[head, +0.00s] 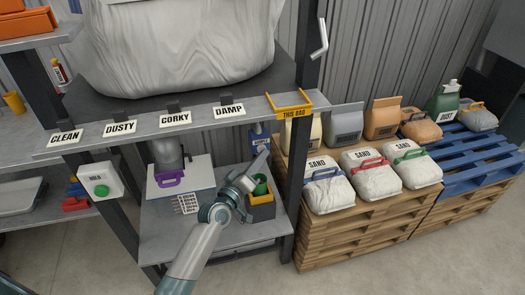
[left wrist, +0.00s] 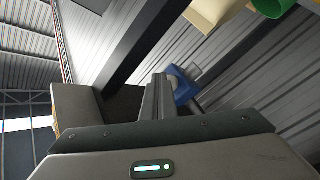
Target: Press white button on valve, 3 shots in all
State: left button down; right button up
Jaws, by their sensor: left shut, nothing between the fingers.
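A blue valve body (head: 259,138) with a small pale label hangs under the front of the grey shelf, left of the dark post. It also shows in the left wrist view (left wrist: 181,86), just right of my fingertips, with a pale round part on it; I cannot tell whether that is the white button. My left gripper (head: 260,163) is shut and empty, pointing up just below the valve. Its shut fingers also show in the left wrist view (left wrist: 158,90). I cannot tell whether they touch the valve. My right gripper is not in view.
The dark post (head: 296,190) is close on the right. A large grey bag (head: 185,45) fills the shelf above; sand bags (head: 327,191) lie on pallets.

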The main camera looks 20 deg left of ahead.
pick_arm(q)
jog(key=s+d+p, duration=0.2)
jog(key=s+d, duration=0.1)
jog(key=s, duration=0.2)
jog(key=shift+s+d+p, duration=0.3)
jog(key=shift+d+p, duration=0.05)
jog(key=shift+d, duration=0.05)
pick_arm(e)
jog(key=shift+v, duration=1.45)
pick_arm(q)
jog(key=shift+f, duration=0.1)
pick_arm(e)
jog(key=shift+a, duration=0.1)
